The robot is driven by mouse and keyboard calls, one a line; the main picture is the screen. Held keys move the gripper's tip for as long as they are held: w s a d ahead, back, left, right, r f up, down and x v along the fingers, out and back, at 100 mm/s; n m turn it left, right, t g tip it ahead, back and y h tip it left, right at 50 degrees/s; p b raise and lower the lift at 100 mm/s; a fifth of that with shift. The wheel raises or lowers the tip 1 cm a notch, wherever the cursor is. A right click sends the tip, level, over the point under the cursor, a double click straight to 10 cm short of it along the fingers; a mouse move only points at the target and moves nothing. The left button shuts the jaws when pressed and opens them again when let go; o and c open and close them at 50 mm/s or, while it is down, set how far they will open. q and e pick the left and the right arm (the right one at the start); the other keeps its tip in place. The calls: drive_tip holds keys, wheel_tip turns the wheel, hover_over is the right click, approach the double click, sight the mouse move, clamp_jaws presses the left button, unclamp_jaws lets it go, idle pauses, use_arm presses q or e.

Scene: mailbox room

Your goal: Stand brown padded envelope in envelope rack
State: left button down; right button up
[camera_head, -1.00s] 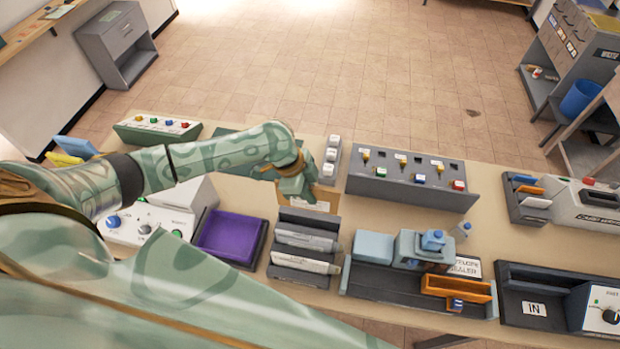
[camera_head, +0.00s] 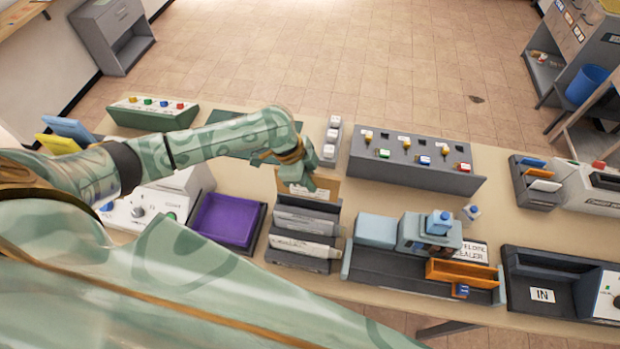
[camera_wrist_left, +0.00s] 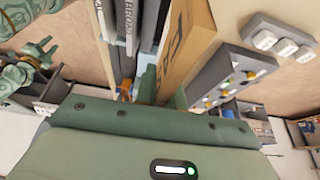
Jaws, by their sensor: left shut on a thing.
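The brown padded envelope (camera_head: 326,188) is held upright by my left gripper (camera_head: 298,184) at the back of the envelope rack (camera_head: 296,262). In the left wrist view the envelope (camera_wrist_left: 186,42) stands on edge between the finger tips (camera_wrist_left: 160,92), beside the rack's grey dividers (camera_wrist_left: 147,25). Its lower edge is hidden, so I cannot tell whether it is inside the rear slot. Pale envelopes (camera_head: 302,246) fill the front slots. Green jointed parts that look like my right gripper (camera_wrist_left: 32,66) show at the left of the wrist view; their opening is unclear.
A purple tray (camera_head: 228,219) stands left of the rack. A grey sealer stand (camera_head: 385,262) with an orange holder (camera_head: 462,272) is close on the right. A grey switch panel (camera_head: 415,163) and a narrow strip of white-topped blocks (camera_head: 332,140) stand behind.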

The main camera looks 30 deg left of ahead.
sight(308, 197)
use_arm(q)
drive_tip(key=shift+d+f, duration=0.1)
drive_tip(key=shift+f, duration=0.05)
drive_tip(key=shift+f, duration=0.1)
drive_tip(key=shift+f+b, duration=1.1)
drive_tip(key=shift+f, duration=0.95)
drive_tip(key=shift+f+b, duration=1.55)
drive_tip(key=shift+f, duration=0.85)
drive_tip(key=c, duration=1.4)
unclamp_jaws()
